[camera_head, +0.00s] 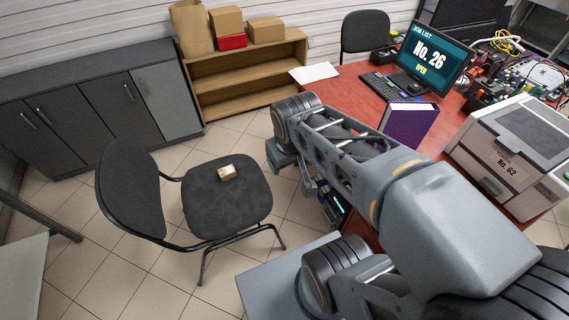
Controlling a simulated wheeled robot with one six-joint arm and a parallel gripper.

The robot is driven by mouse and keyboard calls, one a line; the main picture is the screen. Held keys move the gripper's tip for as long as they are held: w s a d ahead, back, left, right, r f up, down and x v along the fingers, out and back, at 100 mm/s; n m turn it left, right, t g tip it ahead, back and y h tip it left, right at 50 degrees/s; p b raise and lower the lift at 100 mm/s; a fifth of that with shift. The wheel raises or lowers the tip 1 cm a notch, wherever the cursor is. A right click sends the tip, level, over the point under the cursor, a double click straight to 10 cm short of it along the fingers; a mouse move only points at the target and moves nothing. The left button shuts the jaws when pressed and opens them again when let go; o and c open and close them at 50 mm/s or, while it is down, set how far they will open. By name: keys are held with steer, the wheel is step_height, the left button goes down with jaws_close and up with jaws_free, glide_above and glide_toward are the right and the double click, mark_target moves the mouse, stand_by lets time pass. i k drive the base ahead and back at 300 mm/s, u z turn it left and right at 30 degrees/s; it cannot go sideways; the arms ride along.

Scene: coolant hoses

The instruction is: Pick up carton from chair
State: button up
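A small brown carton (227,173) lies on the seat of a dark grey chair (215,208) with a black metal frame, left of the picture's middle. The carton sits toward the back part of the seat as seen here and has a pale patch on it. My arm reaches in from the lower right, and its wrist end is to the right of the chair. My gripper's fingers cannot be made out clearly; they are hidden behind or below the arm's end. Nothing touches the carton except the seat.
A wooden shelf (245,75) with larger boxes (266,29) stands at the back, beside dark cabinets (120,112). A red desk (350,78) with a monitor (433,57), purple binder (408,124) and printer (515,155) is at right. Tiled floor is open around the chair.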

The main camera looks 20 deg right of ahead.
mark_target(229, 172)
steer(key=z, duration=0.2)
steer(key=k, duration=0.4)
steer(key=u, duration=1.35)
steer(key=i, duration=1.35)
steer(key=z, duration=0.2)
